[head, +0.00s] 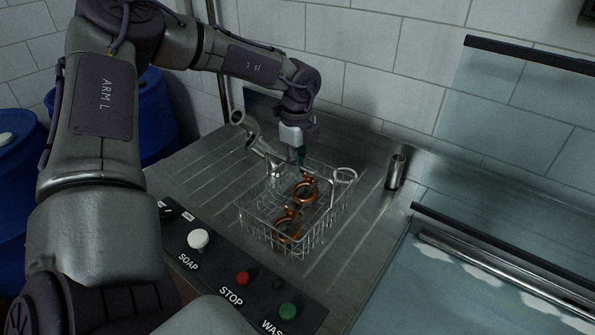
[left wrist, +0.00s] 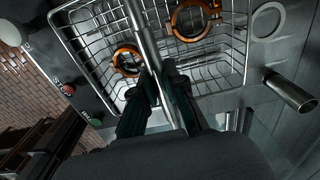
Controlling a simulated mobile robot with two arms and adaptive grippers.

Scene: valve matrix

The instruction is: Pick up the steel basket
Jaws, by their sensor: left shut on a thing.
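The steel basket (head: 318,228) is a wire basket on the metal drainboard. It holds two copper-coloured clamp rings (head: 288,231) and some steel fittings. In the left wrist view the basket (left wrist: 92,45) fills the upper middle. My left gripper (head: 301,158) is over the basket, pointing down. In the left wrist view its dark fingers (left wrist: 162,72) are shut on a steel bar (left wrist: 141,30) that crosses over the basket and looks like its handle. In the head view the gripper hides most of this bar. The basket appears to rest on the drainboard. My right gripper is not in view.
A panel with SOAP, STOP and WASH buttons (head: 243,278) lies along the front. A steel cup (head: 395,171) stands right of the basket. A water-filled sink (head: 470,290) is at the right. A tiled wall stands behind, and blue drums (head: 155,115) stand left.

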